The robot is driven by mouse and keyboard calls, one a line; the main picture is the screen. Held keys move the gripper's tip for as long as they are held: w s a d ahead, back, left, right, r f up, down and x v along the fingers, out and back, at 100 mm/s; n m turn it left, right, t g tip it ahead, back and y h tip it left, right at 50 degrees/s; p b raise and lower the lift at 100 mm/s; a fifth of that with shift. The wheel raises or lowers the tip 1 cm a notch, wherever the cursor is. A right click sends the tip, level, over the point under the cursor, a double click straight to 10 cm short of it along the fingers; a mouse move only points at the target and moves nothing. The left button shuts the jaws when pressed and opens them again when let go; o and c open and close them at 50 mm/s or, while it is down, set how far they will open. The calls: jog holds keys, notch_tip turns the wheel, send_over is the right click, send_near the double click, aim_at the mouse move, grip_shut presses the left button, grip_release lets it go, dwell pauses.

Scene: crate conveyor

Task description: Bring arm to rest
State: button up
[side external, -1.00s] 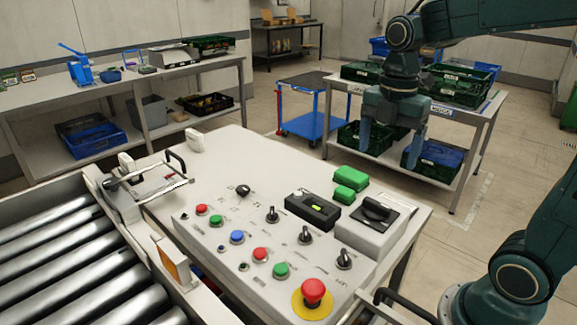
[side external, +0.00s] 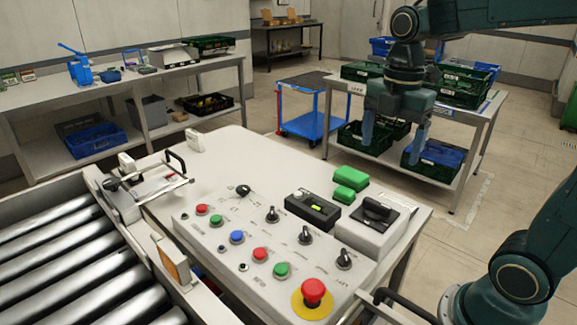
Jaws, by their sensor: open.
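My gripper (side external: 394,138) hangs at the upper right of the side view, pointing down. Its two blue fingers are spread apart with nothing between them. It is raised above the control panel (side external: 222,264) and, in the picture, overlaps the shelf table with green crates behind it. No object is held, and the fingers touch nothing that I can see.
The panel carries buttons, knobs and a red emergency stop (side external: 313,291). A roller conveyor (side external: 62,262) lies at the lower left. Green crates (side external: 465,84) stand on the table behind. A blue cart (side external: 312,125) and a long bench (side external: 100,92) stand further back.

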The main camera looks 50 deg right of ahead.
jog(key=s+a+m+t, duration=0.2)
jog(key=s+m, duration=0.2)
jog(key=m, duration=0.4)
jog(key=s+a+f+m+t, duration=0.1)
jog(key=s+a+m+t, duration=0.2)
jog(key=m, duration=0.6)
jog(key=shift+s, duration=1.1)
jog(key=shift+a+f, duration=0.1)
